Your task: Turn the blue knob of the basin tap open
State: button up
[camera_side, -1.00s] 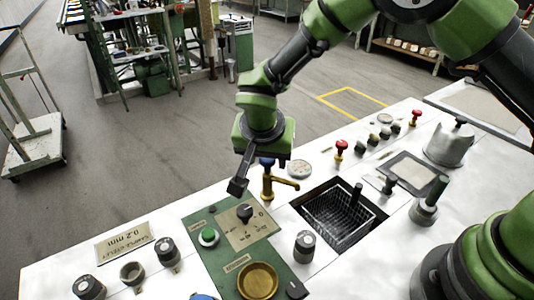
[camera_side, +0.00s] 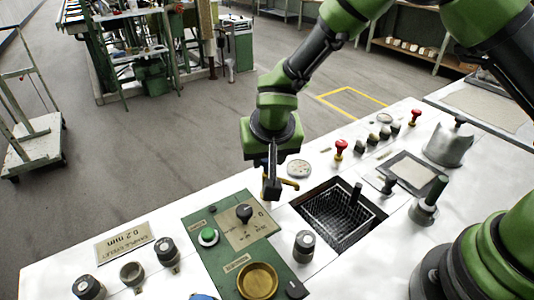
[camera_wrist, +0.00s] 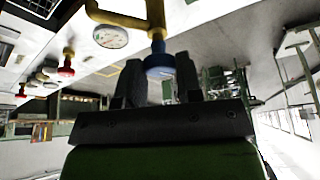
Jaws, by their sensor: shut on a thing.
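The brass basin tap shows its spout (camera_side: 290,183) just right of my gripper (camera_side: 271,188) in the side view; most of its body is hidden behind the gripper. In the wrist view the brass pipe (camera_wrist: 156,28) comes down from the top to the blue knob (camera_wrist: 159,65). The knob sits between the two dark fingers of my gripper (camera_wrist: 161,76), which is shut on it. In the side view the knob is mostly hidden, so its turn angle cannot be told.
The square basin (camera_side: 338,212) with a wire basket lies right of the tap. A round gauge (camera_side: 299,169) is close behind the spout. A green panel (camera_side: 228,240) with a black dial (camera_side: 244,213) lies in front. Red mushroom buttons (camera_side: 340,148) stand farther right.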

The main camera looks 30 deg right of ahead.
jog(key=n+y, duration=0.1)
jog(key=n, duration=0.2)
jog(key=shift+d+n+t, duration=0.15)
jog(key=shift+n+t, duration=0.15)
jog(key=shift+n, duration=0.1)
jog(key=shift+n+y, duration=0.9)
jog(key=shift+n, duration=1.1)
jog(key=o, duration=0.9)
jog(key=v, duration=1)
jog(key=shift+w+d, duration=0.1)
jog(key=shift+w, duration=0.05)
